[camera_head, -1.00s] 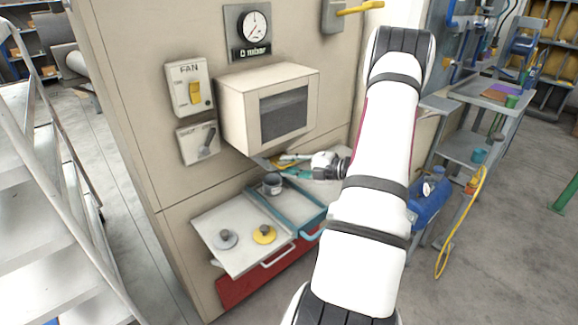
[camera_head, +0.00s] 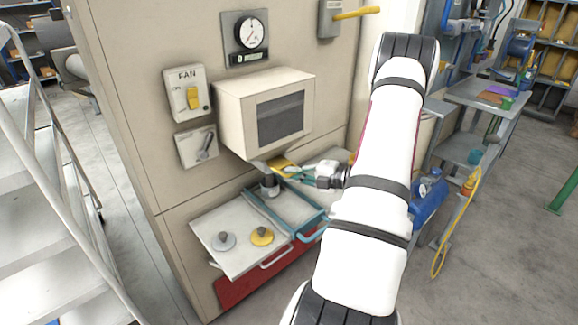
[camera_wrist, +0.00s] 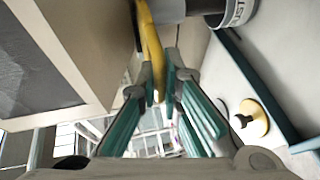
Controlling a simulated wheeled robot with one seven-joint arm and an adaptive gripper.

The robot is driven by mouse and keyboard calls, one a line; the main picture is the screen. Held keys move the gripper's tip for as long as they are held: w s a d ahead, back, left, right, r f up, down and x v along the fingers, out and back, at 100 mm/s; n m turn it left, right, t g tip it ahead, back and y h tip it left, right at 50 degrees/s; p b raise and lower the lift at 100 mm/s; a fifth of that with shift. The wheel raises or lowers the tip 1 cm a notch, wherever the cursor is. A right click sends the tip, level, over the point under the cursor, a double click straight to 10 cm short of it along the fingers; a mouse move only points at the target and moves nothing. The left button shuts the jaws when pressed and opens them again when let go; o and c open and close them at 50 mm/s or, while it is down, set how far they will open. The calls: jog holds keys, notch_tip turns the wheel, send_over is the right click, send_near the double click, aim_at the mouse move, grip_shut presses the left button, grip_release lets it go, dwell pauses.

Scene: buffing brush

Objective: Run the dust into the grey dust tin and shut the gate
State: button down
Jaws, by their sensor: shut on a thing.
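The grey dust tin (camera_head: 269,187) stands beneath the chute under the white hopper box (camera_head: 265,112). In the wrist view the tin (camera_wrist: 238,12) shows at the top right with part of its label, close to the grey spout (camera_wrist: 205,4). I cannot tell whether dust is falling. The yellow gate handle (camera_head: 283,163) sits by the chute's bottom. In the wrist view the handle (camera_wrist: 152,45) runs down between the teal fingers. My gripper (camera_wrist: 161,78) is shut on it; in the head view my gripper (camera_head: 292,172) is just right of the tin.
A pale tray (camera_head: 240,250) with a grey knobbed disc (camera_head: 223,241) and a yellow one (camera_head: 262,237) lies left of a teal-edged tray (camera_head: 300,212). A fan switch box (camera_head: 186,92) and a lever box (camera_head: 197,146) are on the panel.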

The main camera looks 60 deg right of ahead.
jog(key=s, duration=0.1)
jog(key=s+p, duration=0.1)
jog(key=s, duration=0.1)
jog(key=shift+a, duration=0.35)
jog(key=c, duration=1.7)
grip_release()
jog(key=v, duration=1.2)
jog(key=shift+w, duration=0.1)
